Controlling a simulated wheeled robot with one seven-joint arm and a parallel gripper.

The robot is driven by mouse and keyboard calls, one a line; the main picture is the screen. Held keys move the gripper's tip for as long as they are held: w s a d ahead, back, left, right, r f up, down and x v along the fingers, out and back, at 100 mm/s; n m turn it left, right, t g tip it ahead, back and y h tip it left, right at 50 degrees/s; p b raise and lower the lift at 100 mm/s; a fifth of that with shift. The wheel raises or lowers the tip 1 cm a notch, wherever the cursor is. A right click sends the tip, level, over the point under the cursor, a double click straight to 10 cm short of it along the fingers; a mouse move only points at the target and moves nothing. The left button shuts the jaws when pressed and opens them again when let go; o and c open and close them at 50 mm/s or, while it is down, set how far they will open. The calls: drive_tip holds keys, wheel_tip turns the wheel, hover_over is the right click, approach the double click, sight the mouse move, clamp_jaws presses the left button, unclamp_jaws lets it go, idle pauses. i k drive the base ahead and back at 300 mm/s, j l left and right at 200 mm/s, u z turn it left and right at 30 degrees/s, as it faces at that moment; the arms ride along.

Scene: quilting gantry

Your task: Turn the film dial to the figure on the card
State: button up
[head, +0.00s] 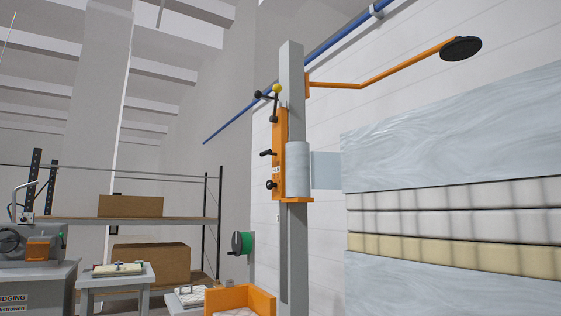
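An orange film carriage (280,150) is mounted on a tall grey post (291,75). It carries an upright roll of pale film (298,168), with a short sheet of film (326,170) standing out to its right. A black knob (271,184) sits low on the carriage's left side, and a black handle (267,153) is above it. I cannot tell which of these is the film dial. A small pale label (277,170) is on the carriage between them; its writing is too small to read. I cannot make out a card with a figure. My gripper is not in view.
An orange arm (380,77) with a black disc (461,49) reaches right from the post. Stacked mattresses (450,225) fill the right. An orange bin (242,299) stands below left of the post. A machine (33,243), small table (117,281) and shelving (190,218) are at left.

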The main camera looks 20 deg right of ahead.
sight(270, 184)
drive_tip(key=i+j, duration=0.35)
drive_tip(key=j, duration=0.15)
drive_tip(key=i+j+z, duration=0.1)
drive_tip(key=i+j, duration=0.3)
